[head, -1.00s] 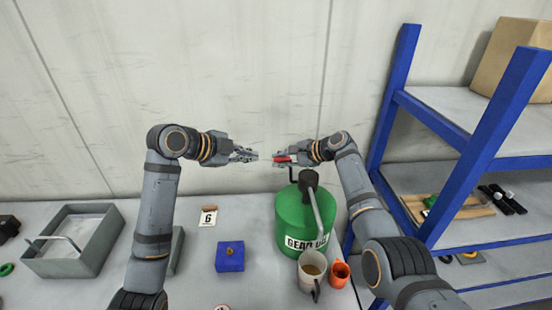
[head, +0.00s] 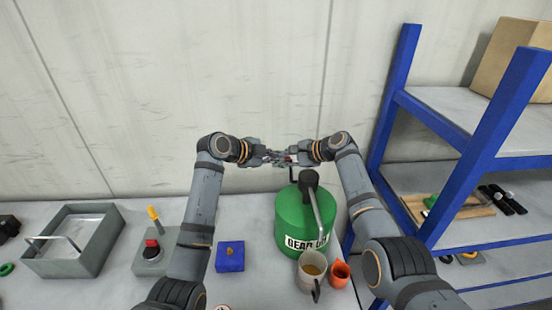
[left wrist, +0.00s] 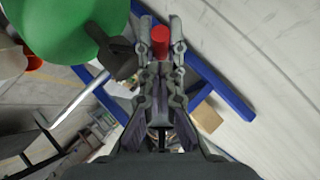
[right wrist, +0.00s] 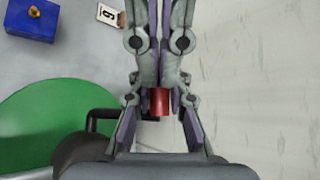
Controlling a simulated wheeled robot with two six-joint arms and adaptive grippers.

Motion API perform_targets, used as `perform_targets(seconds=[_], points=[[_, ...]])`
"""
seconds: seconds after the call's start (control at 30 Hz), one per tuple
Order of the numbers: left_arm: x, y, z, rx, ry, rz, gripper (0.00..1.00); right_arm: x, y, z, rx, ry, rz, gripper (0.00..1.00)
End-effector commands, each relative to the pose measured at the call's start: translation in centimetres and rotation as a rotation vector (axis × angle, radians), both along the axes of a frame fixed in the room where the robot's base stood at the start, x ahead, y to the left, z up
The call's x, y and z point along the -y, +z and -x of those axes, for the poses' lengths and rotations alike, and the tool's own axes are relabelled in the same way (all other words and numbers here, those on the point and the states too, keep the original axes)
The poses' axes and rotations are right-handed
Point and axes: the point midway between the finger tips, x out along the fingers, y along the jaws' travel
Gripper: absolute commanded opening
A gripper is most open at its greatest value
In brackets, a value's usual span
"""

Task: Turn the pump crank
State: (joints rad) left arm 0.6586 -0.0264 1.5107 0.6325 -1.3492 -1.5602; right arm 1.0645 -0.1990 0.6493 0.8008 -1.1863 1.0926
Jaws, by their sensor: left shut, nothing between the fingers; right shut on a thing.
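The green pump can (head: 302,222) stands on the bench, with a dark pump head (head: 308,182) on top and a bent crank rising from it. The crank's red handle shows in the right wrist view (right wrist: 160,101) and in the left wrist view (left wrist: 160,42). My right gripper (head: 294,158) is shut on the red handle above the can. My left gripper (head: 276,158) is shut and empty, its tips close beside the handle and the right fingers. The overlapping fingers hide whether the left tips touch anything.
A beige mug (head: 312,267) stands under the pump spout, an orange cup (head: 340,274) beside it. A blue block (head: 230,257), a grey box with a red button (head: 151,248) and a grey tray (head: 90,264) lie left. A blue-framed shelf (head: 395,95) stands right.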

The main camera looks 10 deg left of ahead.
Motion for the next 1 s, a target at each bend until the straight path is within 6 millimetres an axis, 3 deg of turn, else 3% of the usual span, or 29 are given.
perform_targets(seconds=[0.87,0.9,1.0], points=[[-0.6,-1.9,-1.9,-0.003,0.006,-0.006,0.00,-0.2,0.1,0.1,-0.002,0.006,-0.002,0.00],[-0.6,-1.9,-1.9,-0.003,0.006,-0.006,0.00,-0.2,0.1,0.2,-0.001,0.006,-0.003,0.22],[-0.6,-2.0,-1.8,-0.005,0.005,-0.005,0.00,-0.3,0.2,0.1,0.000,0.007,-0.004,0.35]])
